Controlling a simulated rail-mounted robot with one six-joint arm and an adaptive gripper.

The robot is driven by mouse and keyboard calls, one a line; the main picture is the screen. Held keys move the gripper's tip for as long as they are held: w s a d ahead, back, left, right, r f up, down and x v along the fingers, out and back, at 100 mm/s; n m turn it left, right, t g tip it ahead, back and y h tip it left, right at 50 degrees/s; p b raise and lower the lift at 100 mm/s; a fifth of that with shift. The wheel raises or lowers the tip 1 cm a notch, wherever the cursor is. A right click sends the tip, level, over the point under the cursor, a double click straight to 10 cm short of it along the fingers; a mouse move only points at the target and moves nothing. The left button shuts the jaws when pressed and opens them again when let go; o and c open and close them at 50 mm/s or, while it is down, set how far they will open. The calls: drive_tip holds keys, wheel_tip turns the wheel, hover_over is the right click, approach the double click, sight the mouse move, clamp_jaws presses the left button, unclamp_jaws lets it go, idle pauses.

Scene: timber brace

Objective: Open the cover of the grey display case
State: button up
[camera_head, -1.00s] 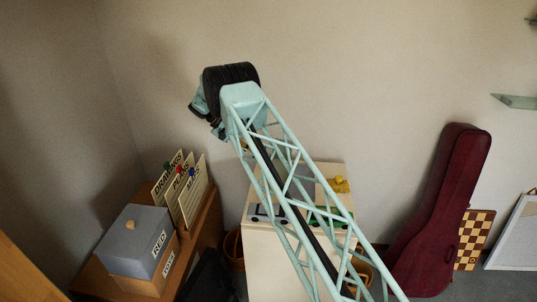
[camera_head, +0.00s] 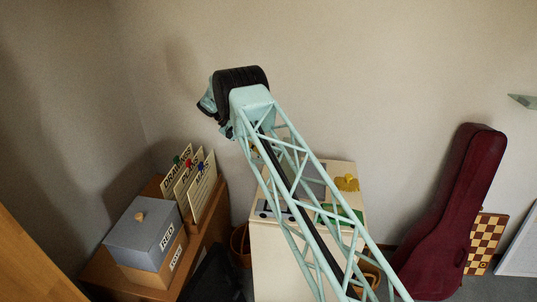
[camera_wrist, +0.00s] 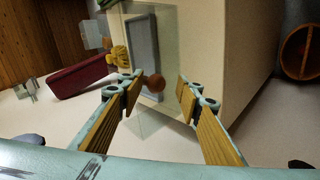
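The grey display case (camera_wrist: 143,45) shows in the wrist view as a grey rectangular frame with a clear pane around it, on a pale cabinet. A round brown knob (camera_wrist: 154,83) shows in line with the space between my fingertips. I cannot tell how far beyond them it is. My gripper (camera_wrist: 159,80) is open, its wood-faced fingers apart on either side of the knob in the picture, with nothing held. In the head view the grey case (camera_head: 313,180) is partly covered by my lattice arm link, and my gripper is not visible there.
The pale cabinet (camera_head: 270,250) also bears a yellow object (camera_head: 346,184) and a green one (camera_head: 340,214). Left, a brown cabinet holds a grey-lidded box (camera_head: 146,228) and upright signs (camera_head: 190,185). A dark red instrument case (camera_head: 455,215) and a chessboard (camera_head: 486,240) stand right.

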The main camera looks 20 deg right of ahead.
drive_tip(key=shift+w+a+r, duration=0.1)
drive_tip(key=shift+r, duration=0.05)
drive_tip(key=v, duration=1.1)
drive_tip(key=shift+a+r, duration=0.2)
drive_tip(key=shift+r, duration=0.05)
idle(0.4)
drive_tip(key=shift+w+a+p, duration=0.2)
drive_tip(key=shift+p, duration=0.15)
drive_tip(key=shift+w+a+r+p, duration=0.1)
drive_tip(key=shift+w+a+p, duration=0.05)
drive_tip(key=shift+a+p, duration=0.2)
drive_tip(key=shift+w+a+p, duration=0.4)
drive_tip(key=shift+a+p, duration=0.2)
drive_tip(key=shift+p, duration=0.3)
drive_tip(key=shift+a+p, duration=0.4)
drive_tip(key=shift+p, duration=0.1)
wheel_tip(320, 180, up, 16)
drive_tip(key=p, duration=1.5)
idle(1.4)
